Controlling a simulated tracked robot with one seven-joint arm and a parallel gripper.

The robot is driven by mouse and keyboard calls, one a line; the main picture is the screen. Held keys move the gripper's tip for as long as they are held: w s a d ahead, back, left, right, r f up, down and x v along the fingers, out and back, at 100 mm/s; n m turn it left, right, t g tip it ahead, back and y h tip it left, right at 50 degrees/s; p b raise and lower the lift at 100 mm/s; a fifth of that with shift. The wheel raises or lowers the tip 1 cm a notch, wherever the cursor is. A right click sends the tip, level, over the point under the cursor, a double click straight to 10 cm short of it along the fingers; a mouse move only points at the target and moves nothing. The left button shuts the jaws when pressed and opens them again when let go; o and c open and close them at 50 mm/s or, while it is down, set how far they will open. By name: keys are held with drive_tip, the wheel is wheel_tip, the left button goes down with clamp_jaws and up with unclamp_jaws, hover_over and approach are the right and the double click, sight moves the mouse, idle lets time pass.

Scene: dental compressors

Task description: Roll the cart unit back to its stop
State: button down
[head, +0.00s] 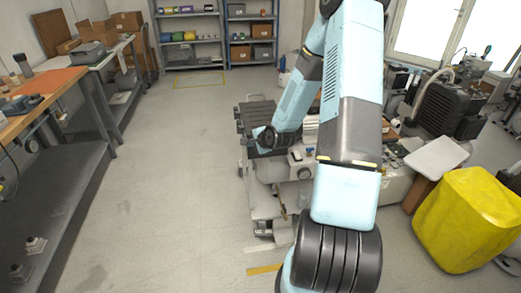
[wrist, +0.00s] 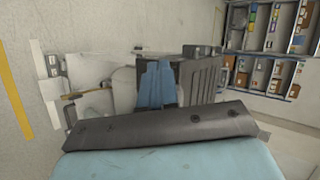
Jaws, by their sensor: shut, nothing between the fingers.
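The cart unit (head: 267,204) stands on the floor in the middle of the head view. It is a pale cart with a white tank and a dark ribbed block on its far left part. The wrist view shows its dark ribbed block (wrist: 200,80) and pale parts sideways. My gripper (head: 267,138) is at the cart's upper left side, beside the dark block. In the wrist view my blue fingers (wrist: 156,80) are together, in front of the cart; I cannot tell whether they touch it. I cannot pick out the stop for certain. My arm hides the cart's right side.
A yellow floor strip (head: 265,269) lies near the cart's front. Workbenches (head: 60,98) line the left, shelves (head: 188,35) the back. A yellow bin (head: 468,222) and a black compressor (head: 447,103) stand right. The floor left of the cart is clear.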

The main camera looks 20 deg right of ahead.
drive_tip(key=s+d+f+m+t+h, duration=0.1)
drive_tip(key=d+f+m+t+h, duration=0.25)
drive_tip(key=f+m, duration=0.55)
drive_tip(key=s+d+f+m+t+h, duration=0.2)
drive_tip(key=f+m+t+h, duration=0.15)
drive_tip(key=m, duration=0.95)
drive_tip(key=x, duration=1.4)
drive_tip(key=shift+a+f+y, duration=0.3)
drive_tip(key=shift+f+y, duration=0.1)
drive_tip(key=shift+w, duration=0.15)
